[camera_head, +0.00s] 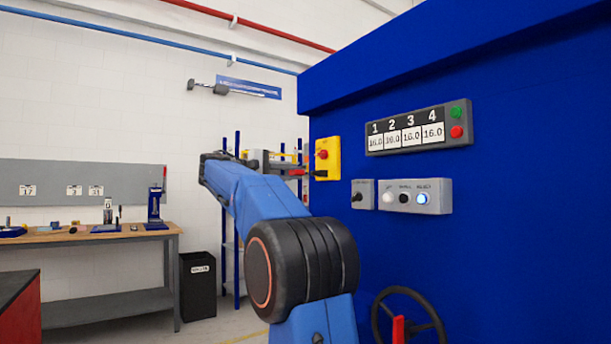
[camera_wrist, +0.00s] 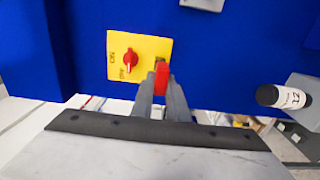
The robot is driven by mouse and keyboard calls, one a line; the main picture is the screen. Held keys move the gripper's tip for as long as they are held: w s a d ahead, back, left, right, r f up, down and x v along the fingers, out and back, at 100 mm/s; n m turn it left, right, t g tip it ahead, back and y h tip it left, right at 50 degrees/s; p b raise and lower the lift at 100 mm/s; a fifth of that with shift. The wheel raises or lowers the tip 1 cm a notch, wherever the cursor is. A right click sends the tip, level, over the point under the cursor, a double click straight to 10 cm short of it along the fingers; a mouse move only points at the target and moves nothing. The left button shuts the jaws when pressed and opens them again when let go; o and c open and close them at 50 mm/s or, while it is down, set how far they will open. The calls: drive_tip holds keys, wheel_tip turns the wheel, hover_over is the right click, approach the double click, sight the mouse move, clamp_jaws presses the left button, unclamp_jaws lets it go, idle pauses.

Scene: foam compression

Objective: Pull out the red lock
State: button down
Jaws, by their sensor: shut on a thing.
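The yellow switch plate (camera_head: 333,168) is on the blue machine wall and carries a red rotary knob (camera_head: 321,154). The plate (camera_wrist: 117,44) and the knob (camera_wrist: 130,59) also show in the wrist view, with ON and OFF marks beside the knob. My gripper (camera_wrist: 161,88) is shut on the red lock (camera_wrist: 162,77), with one finger on each side of it. The lock is in front of the plate's lower right part, by a dark patch. In the head view the lock (camera_head: 297,172) shows red at my gripper's tip. I cannot tell whether it still sits in the plate.
A display with four numbered readings (camera_head: 420,128) and a button box (camera_head: 415,196) are right of the plate. A black handwheel (camera_head: 378,318) is below. A dark cylinder with a label (camera_wrist: 268,95) is right of my gripper. A workbench (camera_head: 100,237) and bin (camera_head: 198,290) stand left.

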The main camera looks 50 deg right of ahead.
sight(290, 172)
drive_tip(key=shift+v, duration=2.2)
